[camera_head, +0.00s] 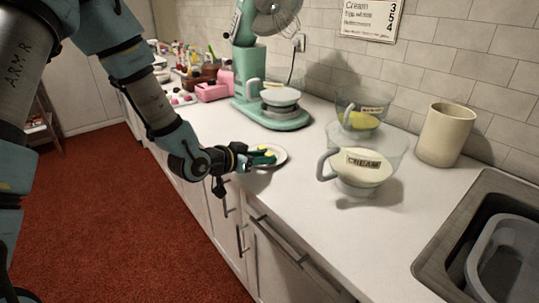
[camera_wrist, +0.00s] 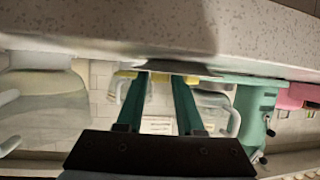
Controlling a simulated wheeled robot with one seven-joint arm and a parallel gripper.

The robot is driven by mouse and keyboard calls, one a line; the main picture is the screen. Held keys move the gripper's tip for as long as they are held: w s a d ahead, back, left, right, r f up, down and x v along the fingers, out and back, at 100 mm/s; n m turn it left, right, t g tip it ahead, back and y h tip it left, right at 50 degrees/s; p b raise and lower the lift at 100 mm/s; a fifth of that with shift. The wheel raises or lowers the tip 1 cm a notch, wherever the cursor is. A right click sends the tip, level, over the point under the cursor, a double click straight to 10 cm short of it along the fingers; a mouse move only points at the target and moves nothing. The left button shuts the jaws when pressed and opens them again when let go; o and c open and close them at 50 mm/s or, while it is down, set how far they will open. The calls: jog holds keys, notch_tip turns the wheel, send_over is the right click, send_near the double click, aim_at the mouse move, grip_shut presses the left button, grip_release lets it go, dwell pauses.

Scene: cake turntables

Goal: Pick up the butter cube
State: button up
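Yellow butter pieces (camera_head: 268,153) lie on a small white plate (camera_head: 281,149) near the front edge of the counter. My gripper (camera_head: 264,157) reaches low over the plate from the left, with its fingers at the butter. In the wrist view, the two green fingers of my gripper (camera_wrist: 160,76) stand apart. I see no butter clearly clamped between the fingers. The fingers partly hide the butter, so contact is unclear.
A green stand mixer (camera_head: 270,112) is behind the plate. A beige canister (camera_head: 446,135) and a sink (camera_head: 445,240) are right.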

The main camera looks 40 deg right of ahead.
jog(key=shift+c, duration=0.3)
grip_shut()
jog(key=shift+r, duration=0.15)
